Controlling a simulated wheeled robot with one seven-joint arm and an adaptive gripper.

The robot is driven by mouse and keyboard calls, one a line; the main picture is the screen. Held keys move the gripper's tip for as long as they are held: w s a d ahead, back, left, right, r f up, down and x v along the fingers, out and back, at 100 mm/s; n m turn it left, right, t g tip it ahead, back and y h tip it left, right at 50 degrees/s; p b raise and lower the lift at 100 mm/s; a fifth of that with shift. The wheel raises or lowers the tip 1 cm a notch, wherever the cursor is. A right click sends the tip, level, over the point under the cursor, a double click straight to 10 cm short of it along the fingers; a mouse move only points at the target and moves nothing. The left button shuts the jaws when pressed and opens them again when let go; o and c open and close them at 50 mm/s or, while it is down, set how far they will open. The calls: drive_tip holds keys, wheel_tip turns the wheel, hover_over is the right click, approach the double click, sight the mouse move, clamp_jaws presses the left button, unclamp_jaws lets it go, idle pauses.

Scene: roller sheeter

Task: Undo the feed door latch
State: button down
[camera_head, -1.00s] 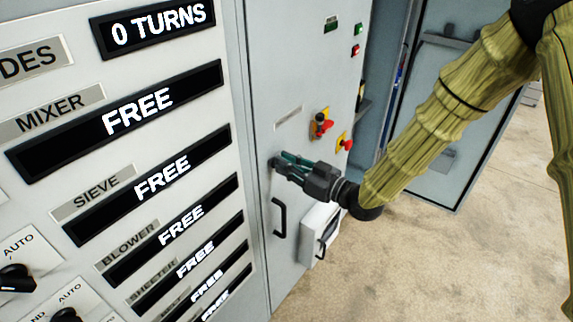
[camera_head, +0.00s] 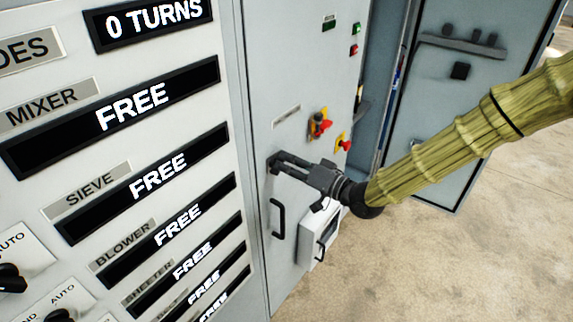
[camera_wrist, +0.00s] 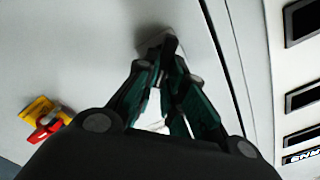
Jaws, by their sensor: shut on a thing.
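The feed door (camera_head: 290,75) is a light grey panel right of the display panel in the head view, and looks shut. The latch (camera_head: 272,163) is a small dark part near its left edge, mostly hidden by my fingers. In the wrist view its black handle (camera_wrist: 170,44) stands on a pale plate (camera_wrist: 150,42). My gripper (camera_head: 279,160) reaches it from the right, and its fingertips (camera_wrist: 166,66) close together on the handle. I cannot tell exactly how far the handle is turned.
A black pull handle (camera_head: 278,218) sits just below, with a white box (camera_head: 319,236) beside it. A red switch on yellow (camera_head: 319,124) and a second red knob (camera_head: 343,144) are above right. An open cabinet door (camera_head: 445,125) stands behind my arm. The floor (camera_head: 450,270) is clear.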

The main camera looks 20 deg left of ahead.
drive_tip(key=shift+w+d+f+m+b, duration=0.15)
drive_tip(key=shift+m+b, duration=0.1)
drive_tip(key=shift+m, duration=1.15)
drive_tip(key=shift+a+f+m+b, duration=0.15)
drive_tip(key=shift+m+b, duration=0.1)
drive_tip(key=shift+m, duration=1.15)
drive_tip(key=shift+w+d+f+m+b, duration=0.15)
drive_tip(key=shift+m+b, duration=0.1)
drive_tip(key=shift+m, duration=1.15)
drive_tip(key=shift+s, duration=0.1)
drive_tip(key=c, duration=1.5)
unclamp_jaws()
drive_tip(key=v, duration=1.2)
